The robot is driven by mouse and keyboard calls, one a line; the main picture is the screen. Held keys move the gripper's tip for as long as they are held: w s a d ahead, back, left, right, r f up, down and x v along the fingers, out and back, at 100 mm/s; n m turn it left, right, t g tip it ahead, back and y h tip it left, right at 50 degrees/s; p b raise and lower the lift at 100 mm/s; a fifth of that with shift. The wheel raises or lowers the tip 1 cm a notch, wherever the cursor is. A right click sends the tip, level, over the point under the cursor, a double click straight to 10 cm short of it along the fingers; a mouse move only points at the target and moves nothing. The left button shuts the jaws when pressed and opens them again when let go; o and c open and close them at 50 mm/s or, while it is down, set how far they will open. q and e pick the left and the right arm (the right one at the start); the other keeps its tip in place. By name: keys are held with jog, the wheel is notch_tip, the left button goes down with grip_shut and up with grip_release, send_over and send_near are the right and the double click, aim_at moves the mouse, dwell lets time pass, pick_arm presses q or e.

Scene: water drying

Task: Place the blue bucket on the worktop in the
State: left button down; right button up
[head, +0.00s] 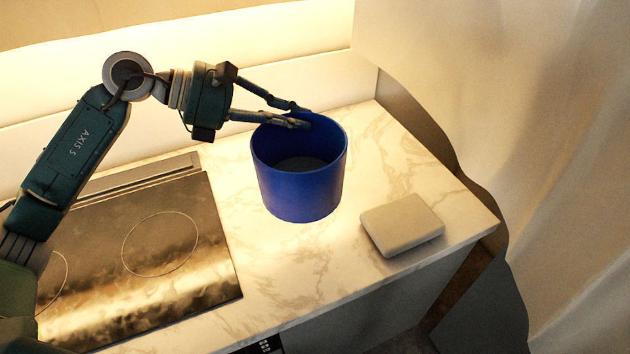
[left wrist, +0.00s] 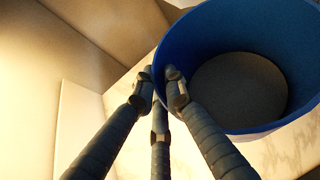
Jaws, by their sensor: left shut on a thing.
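The blue bucket (head: 298,188) is upright at the marble worktop (head: 385,135), to the right of the cooktop. From this angle I cannot tell whether its base touches the worktop. It looks empty, with a dark grey bottom inside. My left gripper (head: 303,118) reaches in from the left and is shut on the bucket's far rim. In the left wrist view the fingers (left wrist: 160,80) pinch the wall of the bucket (left wrist: 210,22), which fills the upper right. My right gripper is not in view.
A beige sponge-like block (head: 402,224) lies on the worktop to the right of the bucket, near the front edge. A dark cooktop (head: 150,250) is at the left. A pale curtain (head: 540,120) hangs at the right. Clear marble lies in front of the bucket.

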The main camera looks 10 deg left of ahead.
pick_arm(q)
notch_tip(320, 180, down, 10)
jog(key=shift+r+p, duration=0.2)
jog(key=shift+p, duration=0.9)
jog(key=shift+f, duration=0.75)
jog(key=shift+f+p, duration=0.6)
jog(key=shift+f, duration=1.3)
jog(key=c, duration=1.8)
grip_release()
jog(key=shift+o, duration=0.2)
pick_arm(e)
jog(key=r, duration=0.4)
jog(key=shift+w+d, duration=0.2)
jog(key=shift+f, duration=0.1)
pick_arm(q)
jog(key=b, duration=0.5)
send_near(287, 162)
jog(key=shift+w+f, duration=0.15)
jog(key=shift+f, duration=1.95)
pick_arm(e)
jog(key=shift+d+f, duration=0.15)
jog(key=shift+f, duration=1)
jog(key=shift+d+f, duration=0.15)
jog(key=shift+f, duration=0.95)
